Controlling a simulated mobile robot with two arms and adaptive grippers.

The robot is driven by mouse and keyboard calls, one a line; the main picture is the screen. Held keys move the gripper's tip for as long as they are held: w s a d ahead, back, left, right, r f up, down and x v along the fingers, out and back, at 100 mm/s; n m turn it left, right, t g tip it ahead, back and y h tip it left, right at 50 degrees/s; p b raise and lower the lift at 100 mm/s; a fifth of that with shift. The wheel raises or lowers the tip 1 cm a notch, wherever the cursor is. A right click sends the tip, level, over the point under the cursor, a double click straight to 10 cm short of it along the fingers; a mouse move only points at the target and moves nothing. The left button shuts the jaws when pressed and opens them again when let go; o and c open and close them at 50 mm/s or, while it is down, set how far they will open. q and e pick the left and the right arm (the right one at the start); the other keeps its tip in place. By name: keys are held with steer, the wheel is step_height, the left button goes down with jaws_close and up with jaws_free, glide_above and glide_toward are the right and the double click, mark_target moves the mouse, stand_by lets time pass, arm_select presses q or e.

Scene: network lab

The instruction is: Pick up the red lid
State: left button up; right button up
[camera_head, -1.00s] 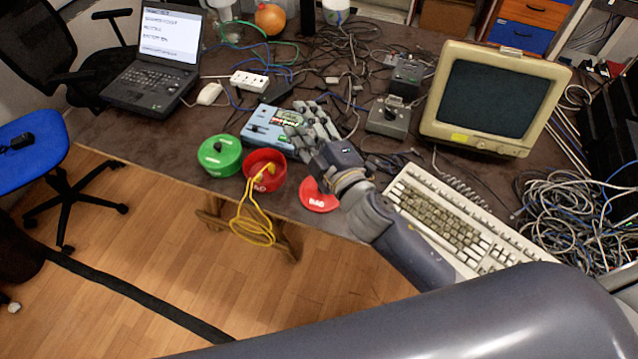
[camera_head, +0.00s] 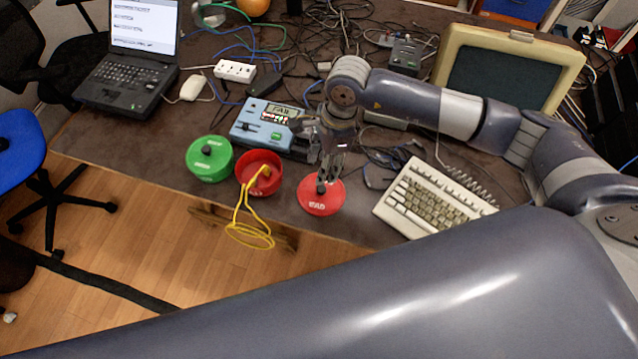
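The red lid (camera_head: 319,205) lies flat on the brown table near its front edge, with a dark knob on top and pale lettering. My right gripper (camera_head: 327,178) comes in from the right and points down over the lid. Its fingertips are at the knob and hide part of the lid's back. I cannot tell whether they touch the knob or how far apart they are. My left gripper is not in view.
Left of the lid stands an open red container (camera_head: 262,181) with a yellow cable (camera_head: 243,220) hanging over the edge. A green lidded container (camera_head: 210,160) and a blue device (camera_head: 262,124) are close by. A keyboard (camera_head: 436,196) lies to the right.

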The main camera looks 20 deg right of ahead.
steer(key=p, duration=0.1)
glide_above(322, 188)
steer(key=shift+h, duration=0.3)
steer(key=f, duration=0.3)
steer(key=d+f, duration=0.1)
steer(key=f, duration=0.1)
steer(key=shift+w+f, duration=0.1)
steer(key=shift+f, duration=0.05)
steer(key=f+p, duration=0.1)
steer(key=f, duration=0.1)
steer(key=a+f+p, duration=0.1)
steer(key=f, duration=0.1)
steer(key=shift+f+p, duration=0.3)
steer(key=shift+f, duration=0.35)
steer(key=shift+c, duration=0.3)
jaws_close()
